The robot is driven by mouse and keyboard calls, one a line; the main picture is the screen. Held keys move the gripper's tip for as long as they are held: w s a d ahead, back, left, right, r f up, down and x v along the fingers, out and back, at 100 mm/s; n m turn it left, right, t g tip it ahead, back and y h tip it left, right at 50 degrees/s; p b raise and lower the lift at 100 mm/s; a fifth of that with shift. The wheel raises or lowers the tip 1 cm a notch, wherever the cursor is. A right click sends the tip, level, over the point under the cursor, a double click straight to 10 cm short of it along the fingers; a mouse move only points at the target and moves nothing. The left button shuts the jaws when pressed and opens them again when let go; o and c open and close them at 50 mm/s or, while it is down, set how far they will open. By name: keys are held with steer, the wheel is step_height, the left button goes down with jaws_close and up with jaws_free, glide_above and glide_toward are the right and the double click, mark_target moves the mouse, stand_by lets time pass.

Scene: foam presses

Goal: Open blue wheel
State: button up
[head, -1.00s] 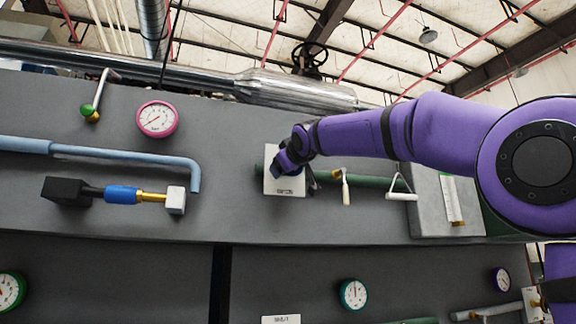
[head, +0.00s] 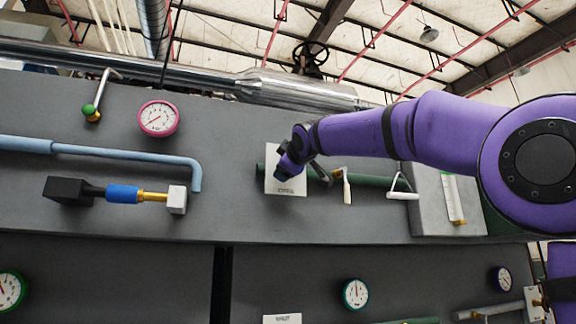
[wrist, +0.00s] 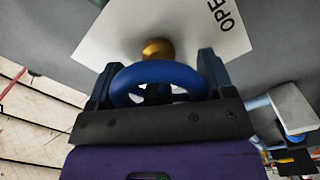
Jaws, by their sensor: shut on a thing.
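The blue wheel (wrist: 156,71) is a ring on a brass stem (wrist: 157,49) that comes out of a white plate (wrist: 120,35). In the wrist view the wheel lies between the two dark fingers of my gripper (wrist: 156,66), one on each side, shut on its rim. Part of a printed word, "OPE", shows on the plate. In the head view my gripper (head: 290,166) is at the white plate (head: 291,187) on the grey panel, and it hides the wheel there.
Right of the plate, a green pipe (head: 370,180) carries a white lever (head: 346,188) and a white-handled part (head: 403,195). To the left are a pink gauge (head: 158,118), a light blue pipe (head: 120,154) and a blue-and-brass fitting (head: 122,193). The panel between fitting and plate is clear.

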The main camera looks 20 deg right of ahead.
steer(key=o, duration=0.9)
steer(key=shift+s, duration=0.1)
steer(key=s, duration=1)
steer(key=shift+s, duration=0.35)
steer(key=s+d+f+m+g, duration=0.2)
steer(key=s+f+m+g, duration=0.2)
steer(key=s+f, duration=0.5)
steer(key=s+d+f+m+g, duration=0.3)
steer(key=s+f, duration=0.6)
steer(key=f, duration=1.4)
steer(key=s+d+f+m+g, duration=0.2)
steer(key=s+f+m+g, duration=0.2)
steer(key=s+f, duration=0.6)
steer(key=shift+d+f+m+g, duration=0.15)
steer(key=shift+f+g, duration=0.3)
steer(key=shift+f, duration=1.25)
steer(key=shift+d+f+m+g, duration=0.1)
steer(key=shift+f+m+g, duration=0.25)
steer(key=shift+f, duration=1.3)
